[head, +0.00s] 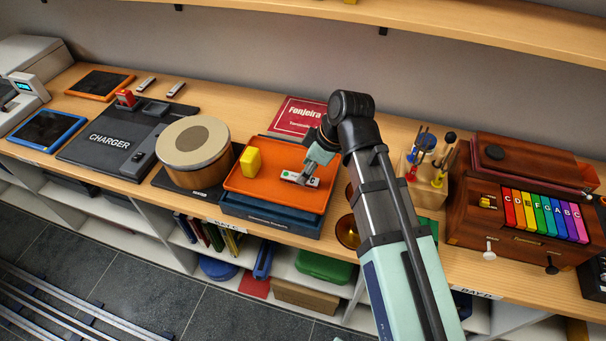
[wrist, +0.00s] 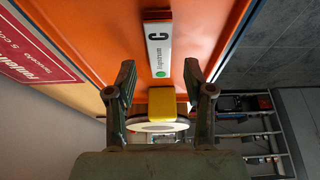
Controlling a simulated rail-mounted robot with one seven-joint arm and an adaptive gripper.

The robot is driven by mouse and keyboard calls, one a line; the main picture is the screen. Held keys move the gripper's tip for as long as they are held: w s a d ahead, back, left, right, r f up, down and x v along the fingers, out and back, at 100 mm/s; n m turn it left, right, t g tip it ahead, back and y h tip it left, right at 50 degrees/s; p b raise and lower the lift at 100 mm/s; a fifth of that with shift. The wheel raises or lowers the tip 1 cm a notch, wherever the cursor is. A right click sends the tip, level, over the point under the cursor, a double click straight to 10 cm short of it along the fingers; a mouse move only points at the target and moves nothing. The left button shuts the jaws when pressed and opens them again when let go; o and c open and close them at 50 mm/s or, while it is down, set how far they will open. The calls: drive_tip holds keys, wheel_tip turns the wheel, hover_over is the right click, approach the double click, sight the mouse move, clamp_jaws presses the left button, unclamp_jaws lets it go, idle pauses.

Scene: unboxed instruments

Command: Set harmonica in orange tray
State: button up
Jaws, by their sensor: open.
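The harmonica (head: 291,175) is a slim white-topped bar with a green dot. It lies flat in the orange tray (head: 262,191), towards the right side. In the wrist view the harmonica (wrist: 158,48) shows a large black C on its cover, against the orange tray (wrist: 205,28). My gripper (head: 308,175) is over the tray at the harmonica, partly covering it in the head view. In the wrist view my gripper (wrist: 159,78) has its two fingers spread wide, with nothing between the tips gripped. I cannot tell the exact height of the fingertips above the tray.
A yellow block (head: 250,162) stands in the tray's left part. A round drum (head: 194,142) is left of the tray, and a red Fonjeira box (head: 297,115) lies behind. Tools in a holder and a wooden box with coloured keys (head: 543,216) are to the right.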

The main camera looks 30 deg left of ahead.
drive_tip(key=s+b+v, duration=0.1)
drive_tip(key=v, duration=0.7)
drive_tip(key=shift+w+r, duration=0.2)
drive_tip(key=shift+w, duration=0.3)
